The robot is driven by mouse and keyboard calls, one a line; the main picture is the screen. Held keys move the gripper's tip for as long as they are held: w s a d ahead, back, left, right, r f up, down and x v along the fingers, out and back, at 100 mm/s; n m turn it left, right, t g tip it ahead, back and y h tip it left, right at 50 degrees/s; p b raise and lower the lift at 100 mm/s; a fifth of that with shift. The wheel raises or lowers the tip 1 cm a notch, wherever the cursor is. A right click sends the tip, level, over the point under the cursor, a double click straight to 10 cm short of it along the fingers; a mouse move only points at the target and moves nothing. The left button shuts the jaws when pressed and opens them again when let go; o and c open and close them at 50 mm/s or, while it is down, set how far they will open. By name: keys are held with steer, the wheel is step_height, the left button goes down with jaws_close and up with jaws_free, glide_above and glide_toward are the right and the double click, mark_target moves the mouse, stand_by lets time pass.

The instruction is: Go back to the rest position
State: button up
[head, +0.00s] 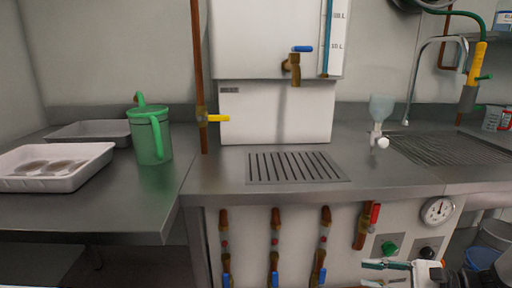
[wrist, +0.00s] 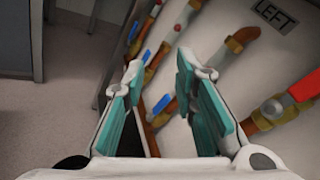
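My gripper (head: 386,272) shows at the bottom right of the head view, low in front of the counter's front panel. In the wrist view my gripper (wrist: 158,82) has its two teal-padded fingers spread apart, with nothing between them. Behind the fingers are copper pipes with blue handles (wrist: 162,104) and a red handle (wrist: 306,86) on the pale panel. I cannot tell how far the fingertips are from the pipes. No rest position is marked in either view.
Pipes (head: 275,245), a gauge (head: 438,211) and a green knob (head: 389,248) are on the front panel. Open floor (wrist: 50,115) lies left in the wrist view.

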steer(key=s+a+r+n+g+h, duration=0.6)
steer(key=s+a+r+n+g, duration=0.3)
steer(key=s+a+r+n, duration=0.35)
steer(key=s+d+r+n+t+h, duration=0.15)
steer(key=s+h, duration=0.25)
steer(key=s, duration=0.4)
steer(key=s+d+r+n+t+h, duration=0.1)
steer(key=s+d+r+n+h, duration=0.15)
steer(key=s+h, duration=0.4)
step_height(320, 180, up, 28)
steer(key=s+t+y+p, duration=0.1)
steer(key=t+p, duration=0.3)
steer(key=p, duration=2.2)
steer(key=shift+y, duration=0.45)
steer(key=shift+s+n, duration=0.1)
steer(key=shift+n, duration=0.15)
